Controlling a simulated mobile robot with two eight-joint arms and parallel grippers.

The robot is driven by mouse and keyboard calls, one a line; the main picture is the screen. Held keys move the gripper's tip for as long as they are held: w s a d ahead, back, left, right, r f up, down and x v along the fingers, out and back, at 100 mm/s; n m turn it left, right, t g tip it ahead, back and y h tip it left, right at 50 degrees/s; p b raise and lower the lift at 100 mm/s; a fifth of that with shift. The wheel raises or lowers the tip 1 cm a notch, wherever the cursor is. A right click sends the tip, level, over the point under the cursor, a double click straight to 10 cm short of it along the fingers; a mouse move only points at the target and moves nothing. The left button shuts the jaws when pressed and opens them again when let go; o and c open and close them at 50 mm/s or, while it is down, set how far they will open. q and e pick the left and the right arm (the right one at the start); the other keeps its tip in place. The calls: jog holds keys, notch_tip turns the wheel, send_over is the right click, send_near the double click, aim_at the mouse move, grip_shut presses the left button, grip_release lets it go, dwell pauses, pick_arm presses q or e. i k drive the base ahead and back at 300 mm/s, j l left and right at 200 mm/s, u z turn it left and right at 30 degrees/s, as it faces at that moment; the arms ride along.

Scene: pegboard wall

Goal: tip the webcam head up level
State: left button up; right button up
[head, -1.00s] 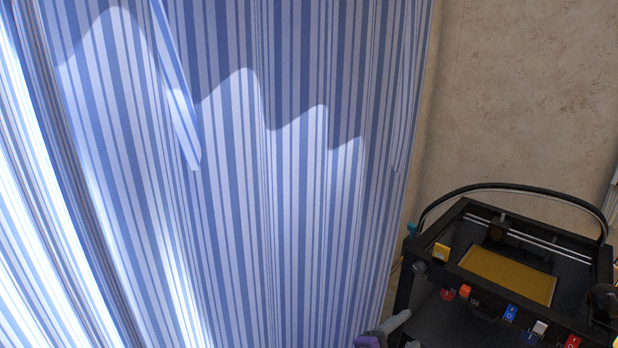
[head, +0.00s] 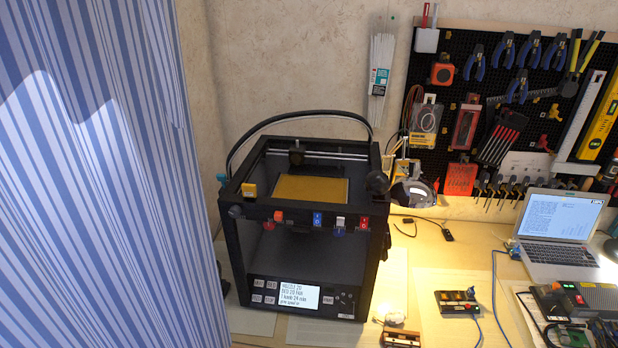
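I cannot pick out a webcam for sure. A dark rounded piece (head: 377,182) sits at the top right front corner of the black 3D printer (head: 258,253); it may be the webcam head, but its tilt is too small and dark to tell. Neither of my grippers shows in the head view.
A blue-striped curtain (head: 110,200) fills the left side. A lit lamp (head: 412,193) stands right of the printer. A pegboard of tools (head: 455,70) hangs behind the bench. A laptop (head: 560,235), small boxes (head: 458,302) and cables cover the right of the bench.

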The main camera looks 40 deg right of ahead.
aim_at(377, 183)
jog(key=l+z, duration=0.1)
jog(key=z, duration=0.3)
jog(key=k+l+z, duration=0.15)
jog(key=z, duration=0.25)
jog(key=l+z, duration=0.1)
jog(key=z, duration=0.3)
jog(key=l+z, duration=0.15)
jog(key=z, duration=0.25)
